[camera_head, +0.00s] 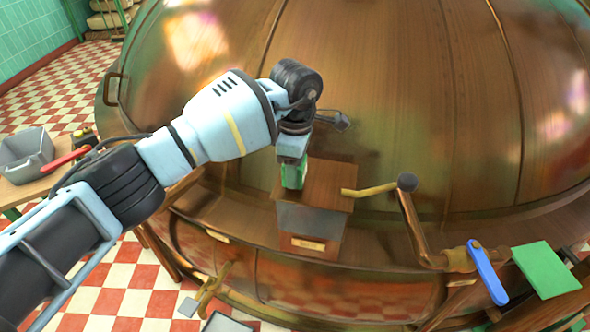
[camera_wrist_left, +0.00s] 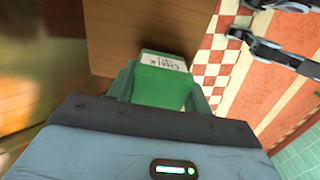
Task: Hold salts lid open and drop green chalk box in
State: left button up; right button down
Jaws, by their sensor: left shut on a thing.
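The salts box (camera_head: 310,220) has grey sides, a small label on its front and a brown wooden lid (camera_head: 328,185). The lid looks down over the box; any small gap is hidden. My left gripper (camera_head: 292,162) is shut on the green chalk box (camera_head: 296,175) at the lid's left back edge. In the left wrist view the green chalk box (camera_wrist_left: 162,85), with a white label reading CHALK, sits between the fingers against or just above the brown wooden surface (camera_wrist_left: 150,35). Whether it touches the wood I cannot tell. My right gripper is not in view.
A large copper kettle (camera_head: 400,90) fills the back. A grey bin (camera_head: 25,155) stands at left.

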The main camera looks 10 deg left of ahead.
pick_arm(q)
jog(key=shift+s, duration=0.35)
jog(key=s, duration=1.8)
jog(key=shift+s+a, duration=0.2)
jog(key=shift+a, duration=0.15)
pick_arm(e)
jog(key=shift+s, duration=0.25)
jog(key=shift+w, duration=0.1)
